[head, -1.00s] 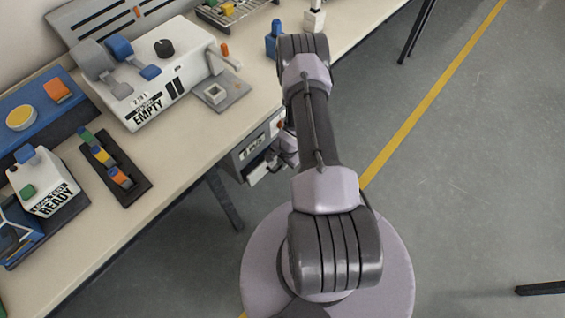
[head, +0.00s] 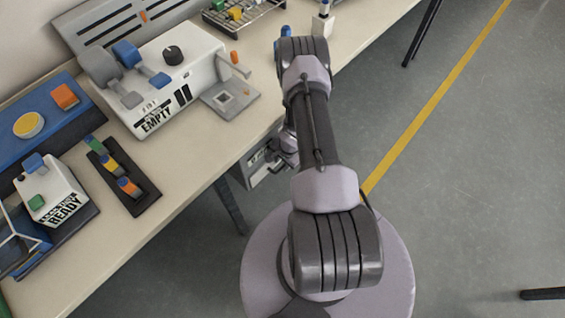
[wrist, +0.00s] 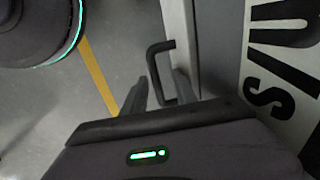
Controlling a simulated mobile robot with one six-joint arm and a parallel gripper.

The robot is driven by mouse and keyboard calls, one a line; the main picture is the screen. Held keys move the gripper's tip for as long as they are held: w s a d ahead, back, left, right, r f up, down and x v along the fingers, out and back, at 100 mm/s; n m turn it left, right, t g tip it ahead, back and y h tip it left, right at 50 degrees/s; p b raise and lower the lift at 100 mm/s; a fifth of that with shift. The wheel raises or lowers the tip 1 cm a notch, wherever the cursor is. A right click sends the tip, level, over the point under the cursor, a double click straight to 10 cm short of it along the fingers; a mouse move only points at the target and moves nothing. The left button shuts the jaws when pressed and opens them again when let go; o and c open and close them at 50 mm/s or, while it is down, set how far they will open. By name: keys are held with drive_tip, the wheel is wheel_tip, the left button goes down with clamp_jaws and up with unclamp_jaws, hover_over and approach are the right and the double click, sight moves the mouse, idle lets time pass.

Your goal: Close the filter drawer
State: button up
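The filter drawer's dark bracket handle (wrist: 155,76) shows in the wrist view, fixed to a pale front panel (wrist: 179,30) seen nearly edge-on. My gripper (wrist: 160,88) has its two grey fingers apart, one on each side of the handle's bar. Whether either finger touches the handle, I cannot tell. In the head view the grey drawer unit (head: 262,172) hangs under the table edge, and my gripper is mostly hidden behind my arm beside it. How far the drawer stands out is unclear.
The table (head: 185,190) carries an EMPTY-marked machine (head: 150,75), a READY-marked box (head: 48,190) and a dark rack of coloured pieces (head: 125,178). A table leg (head: 230,205) stands left of the drawer unit.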

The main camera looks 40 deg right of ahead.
drive_tip(key=s+r+p, duration=0.3)
drive_tip(key=r+p, duration=0.5)
drive_tip(key=r, duration=0.9)
drive_tip(key=shift+d, duration=0.15)
drive_tip(key=shift+s, duration=0.15)
